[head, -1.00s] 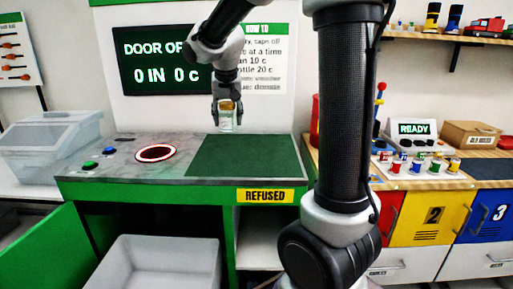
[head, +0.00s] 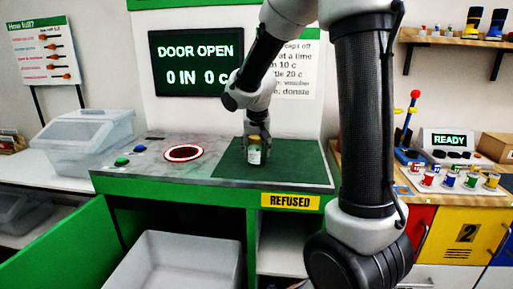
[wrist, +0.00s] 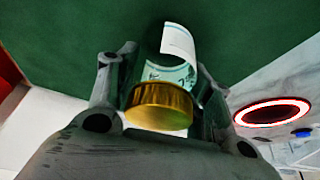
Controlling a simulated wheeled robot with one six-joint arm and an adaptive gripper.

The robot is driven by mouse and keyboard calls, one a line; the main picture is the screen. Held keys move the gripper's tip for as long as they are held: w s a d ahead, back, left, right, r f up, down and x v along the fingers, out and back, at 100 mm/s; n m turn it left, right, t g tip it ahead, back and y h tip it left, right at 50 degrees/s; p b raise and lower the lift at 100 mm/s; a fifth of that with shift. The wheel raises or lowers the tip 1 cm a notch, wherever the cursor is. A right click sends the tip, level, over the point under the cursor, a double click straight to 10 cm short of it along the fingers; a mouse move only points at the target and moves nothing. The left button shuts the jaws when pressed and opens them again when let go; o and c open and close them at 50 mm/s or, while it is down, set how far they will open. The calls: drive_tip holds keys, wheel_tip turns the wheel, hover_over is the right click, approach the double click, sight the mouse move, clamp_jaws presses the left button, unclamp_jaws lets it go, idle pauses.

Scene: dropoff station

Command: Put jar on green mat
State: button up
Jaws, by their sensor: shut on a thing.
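My gripper (head: 256,146) points down over the green mat (head: 305,168) on the counter. It is shut on a small clear jar (head: 254,157), which shows below the fingers in the head view. In the wrist view the jar's gold lid (wrist: 160,105) faces the camera, and its white printed label shows between the fingers. The jar looks upright and very low over the mat. I cannot tell whether its base touches the mat. The fingers hide part of the jar's sides.
A red-ringed round opening (head: 184,153) lies left of the mat, with green and blue buttons (head: 122,161) beyond it. A clear lidded bin (head: 85,140) stands at the left. Small cups (head: 450,181) stand on the right counter. The mat around the jar is clear.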

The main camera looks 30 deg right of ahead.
drive_tip(key=o, duration=1.1)
drive_tip(key=shift+f, duration=0.1)
drive_tip(key=shift+r, duration=0.45)
drive_tip(key=v, duration=1.2)
drive_tip(key=s+d+f+n+y, duration=0.1)
drive_tip(key=s+n, duration=0.1)
drive_tip(key=s, duration=1)
drive_tip(key=s+d+f+n+y, duration=0.1)
drive_tip(key=s+f+n, duration=0.1)
drive_tip(key=s, duration=1)
drive_tip(key=shift+f+n, duration=0.25)
drive_tip(key=shift+n, duration=0.25)
